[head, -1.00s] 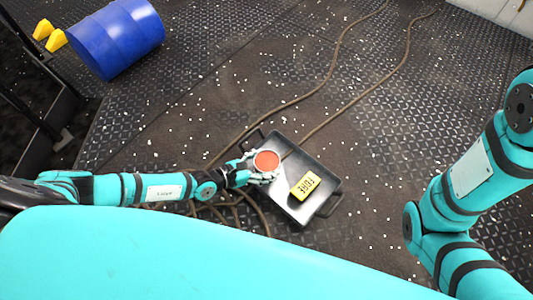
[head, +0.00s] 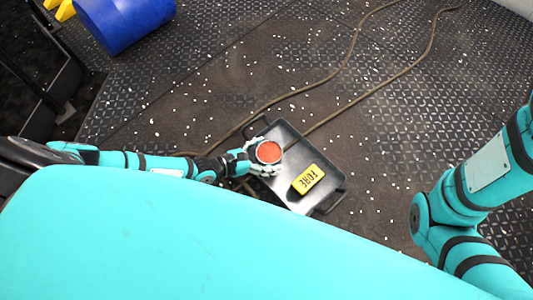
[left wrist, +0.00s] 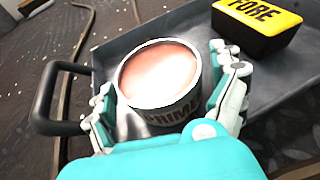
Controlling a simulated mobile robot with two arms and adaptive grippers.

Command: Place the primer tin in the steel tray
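The primer tin (head: 269,152) is a short round can with a red-orange top. In the left wrist view its label, partly reading PRIM, shows on the tin (left wrist: 161,85). My left gripper (head: 262,158) has its fingers on both sides of the tin, and it also shows in the left wrist view (left wrist: 165,100). The tin is upright, over the steel tray (head: 285,135); whether its base touches the tray floor is hard to tell. The tray (left wrist: 118,45) is dark grey with black end handles. My right gripper is out of view.
A yellow and black box (head: 308,179) marked FORE sits in the tray, right of the tin. A brown cable (head: 330,75) runs over the riveted deck and past the tray. A blue drum (head: 125,20) lies at the upper left.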

